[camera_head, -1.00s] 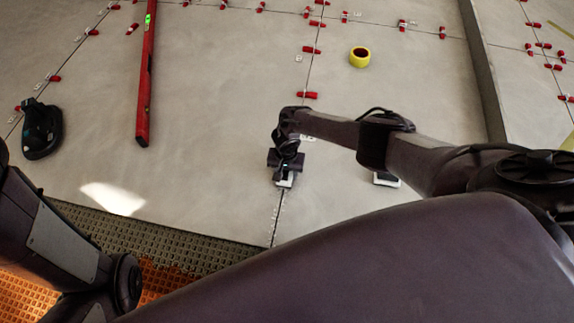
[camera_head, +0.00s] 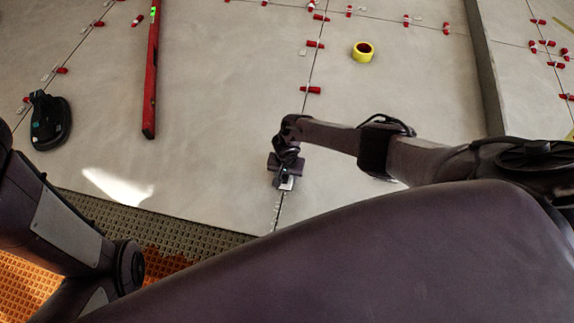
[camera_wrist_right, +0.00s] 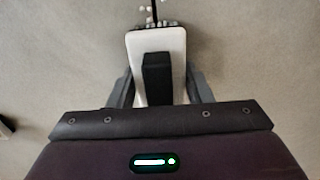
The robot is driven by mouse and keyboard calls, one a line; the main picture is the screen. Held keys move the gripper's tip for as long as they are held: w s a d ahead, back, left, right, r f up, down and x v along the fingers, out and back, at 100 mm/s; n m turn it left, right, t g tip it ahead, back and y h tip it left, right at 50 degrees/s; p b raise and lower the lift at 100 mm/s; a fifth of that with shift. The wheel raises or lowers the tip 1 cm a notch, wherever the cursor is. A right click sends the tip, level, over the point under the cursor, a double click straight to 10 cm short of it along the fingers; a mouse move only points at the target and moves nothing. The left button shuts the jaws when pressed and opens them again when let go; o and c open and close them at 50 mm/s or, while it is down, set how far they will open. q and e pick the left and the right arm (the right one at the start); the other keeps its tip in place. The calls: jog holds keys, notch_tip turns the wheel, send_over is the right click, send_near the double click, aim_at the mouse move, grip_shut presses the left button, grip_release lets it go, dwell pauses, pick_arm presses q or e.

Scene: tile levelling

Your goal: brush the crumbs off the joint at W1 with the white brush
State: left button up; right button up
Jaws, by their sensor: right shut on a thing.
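The white brush (camera_wrist_right: 172,45), with a black handle block on top, is between the fingers of my right gripper (camera_wrist_right: 160,88), which is shut on it. In the head view my right gripper (camera_head: 285,165) is low over the dark tile joint (camera_head: 304,108), with the brush's pale end (camera_head: 287,183) just showing. The wrist view shows the joint (camera_wrist_right: 155,12) beyond the brush's far end, with small pale bits beside it. Tiny pale crumbs (camera_head: 276,212) dot the joint on the near side of the gripper. No W1 label is readable. My left gripper is out of view.
A red spirit level (camera_head: 150,85) lies left of the joint, and a black suction lifter (camera_head: 50,122) at far left. A yellow tape roll (camera_head: 363,52) and red levelling wedges (camera_head: 311,90) lie farther back. A grid mat (camera_head: 180,226) borders the near tile edge.

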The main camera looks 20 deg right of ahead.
aim_at(284, 186)
jog(key=shift+s+a, duration=0.3)
jog(key=shift+s, duration=0.2)
jog(key=shift+s+a+p, duration=0.1)
jog(key=shift+p, duration=0.2)
jog(key=shift+s+a+p, duration=0.85)
jog(key=shift+s+p, duration=0.2)
jog(key=shift+s, duration=0.05)
jog(key=shift+s+a+p, duration=0.4)
jog(key=shift+s+a, duration=0.05)
jog(key=shift+s, duration=0.2)
jog(key=shift+s+a+p, duration=0.4)
jog(key=shift+s+a, duration=0.05)
jog(key=shift+s, duration=0.15)
jog(key=shift+s+a+p, duration=0.6)
jog(key=shift+s+a, duration=0.05)
jog(key=shift+s, duration=0.15)
jog(key=shift+s+a+p, duration=0.35)
jog(key=shift+s+a, duration=0.25)
jog(key=shift+s, duration=0.1)
jog(key=shift+s+a+p, duration=0.5)
jog(key=shift+s, duration=0.4)
jog(key=shift+s+a+p, duration=0.35)
jog(key=shift+s+a, duration=0.4)
jog(key=shift+s, duration=0.05)
jog(key=shift+s+a, duration=0.1)
